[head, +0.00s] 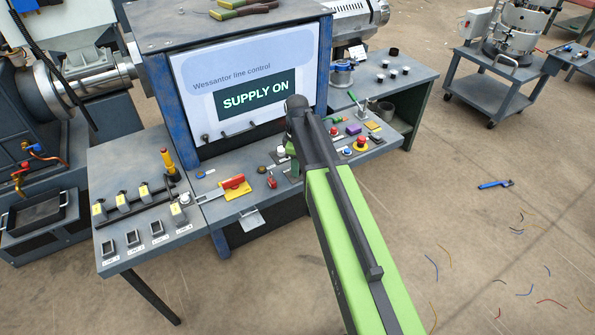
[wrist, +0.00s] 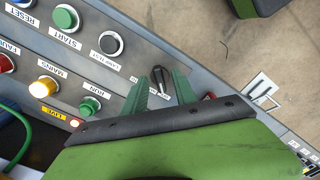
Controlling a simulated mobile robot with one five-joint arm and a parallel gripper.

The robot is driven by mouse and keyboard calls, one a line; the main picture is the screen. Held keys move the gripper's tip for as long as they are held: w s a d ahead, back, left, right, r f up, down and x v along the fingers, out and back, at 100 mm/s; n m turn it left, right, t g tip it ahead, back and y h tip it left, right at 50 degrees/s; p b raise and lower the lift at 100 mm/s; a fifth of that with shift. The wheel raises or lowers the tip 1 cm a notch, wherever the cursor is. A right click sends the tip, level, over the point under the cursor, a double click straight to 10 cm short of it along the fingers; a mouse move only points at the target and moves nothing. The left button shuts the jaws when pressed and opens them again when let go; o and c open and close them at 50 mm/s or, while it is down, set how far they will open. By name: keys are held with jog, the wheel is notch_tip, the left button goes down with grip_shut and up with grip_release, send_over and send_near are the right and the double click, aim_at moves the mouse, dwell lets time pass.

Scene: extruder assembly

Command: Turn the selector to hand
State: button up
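In the wrist view a black knob, which looks like the selector (wrist: 159,76), sits on the grey panel (wrist: 118,75). My gripper (wrist: 161,84) has two green fingers standing apart, one on each side of the knob. I cannot tell whether either finger touches it.
The wrist view shows a green START button (wrist: 65,18), black button (wrist: 111,43), amber MAINS lamp (wrist: 44,87) and green RUN lamp (wrist: 90,106) left of the fingers. In the head view, a screen (head: 257,102) reads SUPPLY ON; a red-handled switch (head: 233,184) lies left of my arm.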

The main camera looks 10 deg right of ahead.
jog(key=shift+r, duration=0.1)
jog(key=shift+d, duration=0.1)
grip_shut()
jog(key=shift+m, duration=0.3)
jog(key=m, duration=0.4)
jog(key=shift+m, duration=2)
grip_release()
